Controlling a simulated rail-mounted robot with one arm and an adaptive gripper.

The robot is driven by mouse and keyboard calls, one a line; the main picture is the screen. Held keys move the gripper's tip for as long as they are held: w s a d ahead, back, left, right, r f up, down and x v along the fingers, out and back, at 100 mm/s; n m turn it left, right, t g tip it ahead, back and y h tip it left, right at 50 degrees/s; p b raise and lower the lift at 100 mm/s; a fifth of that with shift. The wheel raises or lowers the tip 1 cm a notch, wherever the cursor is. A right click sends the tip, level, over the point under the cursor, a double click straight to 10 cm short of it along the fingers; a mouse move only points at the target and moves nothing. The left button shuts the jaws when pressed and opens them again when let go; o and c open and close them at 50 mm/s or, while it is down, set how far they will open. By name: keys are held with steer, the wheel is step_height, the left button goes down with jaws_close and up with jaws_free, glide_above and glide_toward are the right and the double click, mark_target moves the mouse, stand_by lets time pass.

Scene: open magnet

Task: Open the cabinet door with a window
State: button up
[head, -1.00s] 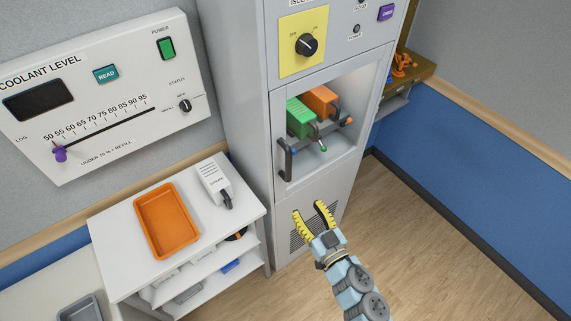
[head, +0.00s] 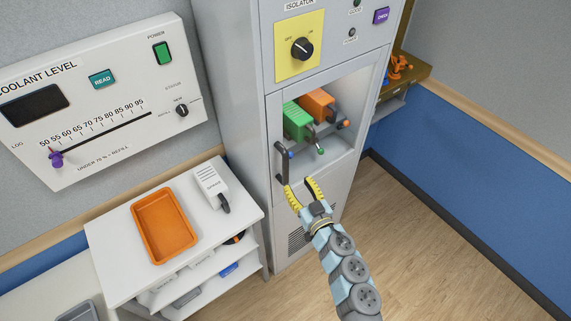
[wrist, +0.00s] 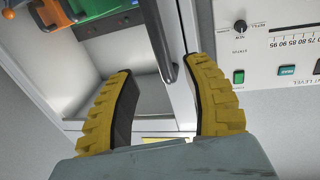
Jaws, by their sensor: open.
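The cabinet door (head: 318,185) has a window (head: 340,145) and appears closed on the grey cabinet. Its dark bar handle (head: 282,164) stands upright along the door's left edge. My gripper (head: 299,185) is open and empty, just below and right of the handle's lower end. In the wrist view, the handle (wrist: 160,40) reaches down from the top, its lower end between the fingertips in the picture. It does not appear touched by either finger. The gripper's two yellow, dark-padded fingers (wrist: 160,68) are spread wide. Contact depth is hard to judge.
Green (head: 298,120) and orange (head: 318,103) modules sit behind the window. A yellow isolator panel with a knob (head: 302,49) is above. A white shelf unit (head: 120,262) with an orange tray (head: 164,190) stands left. Open floor (head: 440,240) lies to the right.

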mark_target(287, 167)
steer(key=x, duration=0.7)
steer(key=shift+w+a+r+p, duration=0.15)
steer(key=shift+w+a+p, duration=0.05)
steer(key=shift+w+p, duration=0.15)
steer(key=shift+w+a, duration=0.25)
steer(key=shift+w, duration=0.2)
jaws_close()
